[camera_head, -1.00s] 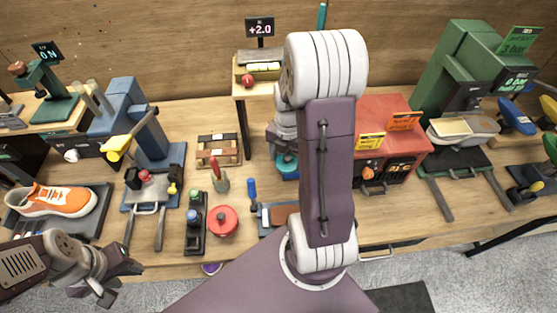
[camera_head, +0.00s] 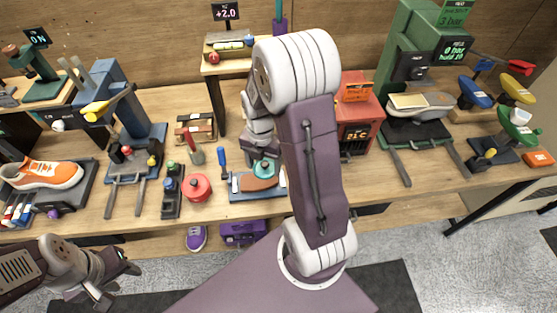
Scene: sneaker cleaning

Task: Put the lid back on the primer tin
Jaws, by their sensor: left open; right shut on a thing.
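My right gripper (camera_head: 261,155) is at the middle of the bench, partly hidden by my own arm. It is shut on a round teal piece (camera_head: 265,170), which looks like a lid or tin; I cannot tell which. The teal piece is above or on a blue tray (camera_head: 238,194) with a brown item (camera_head: 260,183). A round red tin (camera_head: 197,188) with a dark knob on top stands left of the tray; I cannot tell if it is the primer tin. My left gripper (camera_head: 117,282) is open and empty, low at the left, in front of the bench.
A black holder (camera_head: 171,197) with bottles stands left of the red tin. An orange sneaker (camera_head: 43,174) lies on a dark stand at the left. A red box machine (camera_head: 358,122) is behind my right arm, and a green press (camera_head: 402,62) stands further right.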

